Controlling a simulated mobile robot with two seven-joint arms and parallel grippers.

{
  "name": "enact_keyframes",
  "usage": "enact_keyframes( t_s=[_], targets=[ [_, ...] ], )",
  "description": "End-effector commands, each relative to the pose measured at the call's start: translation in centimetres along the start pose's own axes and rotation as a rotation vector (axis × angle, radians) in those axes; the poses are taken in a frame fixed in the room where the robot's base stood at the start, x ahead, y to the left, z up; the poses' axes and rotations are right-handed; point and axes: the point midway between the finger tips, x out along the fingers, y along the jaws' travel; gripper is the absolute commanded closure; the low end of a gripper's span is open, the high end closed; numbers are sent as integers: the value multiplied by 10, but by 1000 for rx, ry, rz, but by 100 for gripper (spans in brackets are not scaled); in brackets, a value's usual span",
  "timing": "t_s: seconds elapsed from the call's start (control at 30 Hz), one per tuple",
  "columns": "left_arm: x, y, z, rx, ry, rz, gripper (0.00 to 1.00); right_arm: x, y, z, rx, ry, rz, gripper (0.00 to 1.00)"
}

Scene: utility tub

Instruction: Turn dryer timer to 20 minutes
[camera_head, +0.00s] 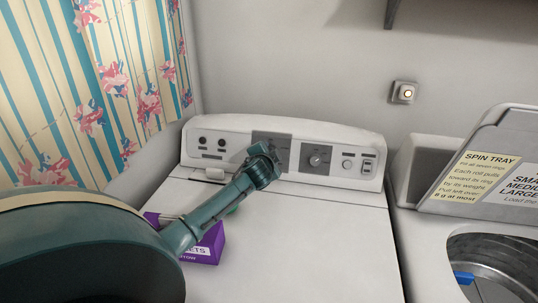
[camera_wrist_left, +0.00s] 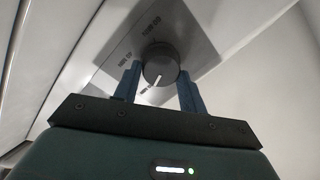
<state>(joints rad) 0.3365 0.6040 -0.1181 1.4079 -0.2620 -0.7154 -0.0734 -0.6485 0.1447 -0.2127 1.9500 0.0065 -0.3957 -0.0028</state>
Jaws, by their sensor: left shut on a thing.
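The dryer timer knob (camera_wrist_left: 160,62) is a round dark dial on a grey panel, seen in the left wrist view. Its white pointer line points toward the lower left in that picture. In the head view my left gripper (camera_head: 266,160) is at the dryer's control panel (camera_head: 232,128) and hides the knob. My right gripper is not in view.
Another dial (camera_head: 316,160) sits to the right on the panel. A purple box (camera_head: 208,246) stands on the dryer top (camera_head: 300,245), partly behind my left arm. An open washer (camera_head: 425,240) with a blue item (camera_head: 463,278) is at right. A patterned curtain (camera_head: 95,85) hangs at left.

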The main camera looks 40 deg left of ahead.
Motion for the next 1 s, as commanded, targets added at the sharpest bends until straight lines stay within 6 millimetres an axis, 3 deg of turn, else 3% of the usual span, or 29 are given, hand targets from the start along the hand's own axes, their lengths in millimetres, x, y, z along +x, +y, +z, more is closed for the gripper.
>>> enact_keyframes(
  t_s=[0.47, 0.5, 0.73, 1.0],
  targets=[
    [0, 1, 1, 12, -2, 2, 82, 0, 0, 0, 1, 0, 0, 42],
    [0, 1, 1, 12, -2, 2, 55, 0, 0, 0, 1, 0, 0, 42],
    [0, 1, 1, 11, -1, 1, 37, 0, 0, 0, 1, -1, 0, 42],
    [-1, 0, 0, 10, 0, 0, 37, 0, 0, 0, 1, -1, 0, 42]
  ],
)
